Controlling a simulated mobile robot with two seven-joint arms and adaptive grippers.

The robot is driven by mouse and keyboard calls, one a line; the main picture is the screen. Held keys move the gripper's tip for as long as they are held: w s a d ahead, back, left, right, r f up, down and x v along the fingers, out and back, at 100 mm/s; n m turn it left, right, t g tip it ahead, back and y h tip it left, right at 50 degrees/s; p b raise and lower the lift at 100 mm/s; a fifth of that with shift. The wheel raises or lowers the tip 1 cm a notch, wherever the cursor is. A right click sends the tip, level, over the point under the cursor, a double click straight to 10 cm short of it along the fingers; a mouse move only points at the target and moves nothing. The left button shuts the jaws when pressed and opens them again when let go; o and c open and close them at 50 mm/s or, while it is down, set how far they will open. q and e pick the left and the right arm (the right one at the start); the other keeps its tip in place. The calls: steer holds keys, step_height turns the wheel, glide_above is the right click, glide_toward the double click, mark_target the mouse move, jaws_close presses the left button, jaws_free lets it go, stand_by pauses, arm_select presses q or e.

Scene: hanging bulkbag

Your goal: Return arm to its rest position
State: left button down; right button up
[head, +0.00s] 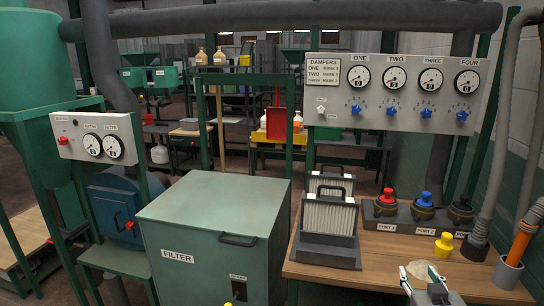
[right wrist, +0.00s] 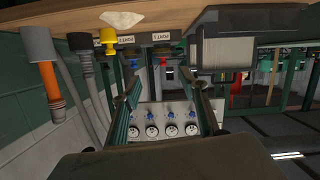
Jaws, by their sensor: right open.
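My right gripper (head: 425,283) is at the bottom right of the head view, in front of the wooden bench (head: 400,256). In the right wrist view its two fingers (right wrist: 165,85) stand wide apart with nothing between them. The wrist picture is upside down, with the gauge panel (right wrist: 165,122) showing far off beyond the fingers. A pale crumpled piece (head: 427,270) lies on the bench just behind the gripper in the head view. My left gripper is not in view.
A yellow plug (head: 444,245), the port block (head: 397,224) with red and blue caps, and filter cartridges in a holder (head: 328,245) stand on the bench. Grey hoses (head: 497,130) and an orange-ended nozzle (head: 519,243) are at right. A green FILTER cabinet (head: 210,240) stands left.

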steer(key=s+a+f+n+g+y, duration=0.1)
steer(key=s+a+f+n+y, duration=0.2)
steer(key=s+a+f, duration=0.8)
steer(key=s+a+f+n+g+y, duration=0.2)
steer(key=s+a+f, duration=0.8)
steer(key=f, duration=0.6)
steer(key=shift+s+a+n+g+y, duration=0.35)
steer(key=shift+s+n+y, duration=0.4)
steer(key=shift+y, duration=0.45)
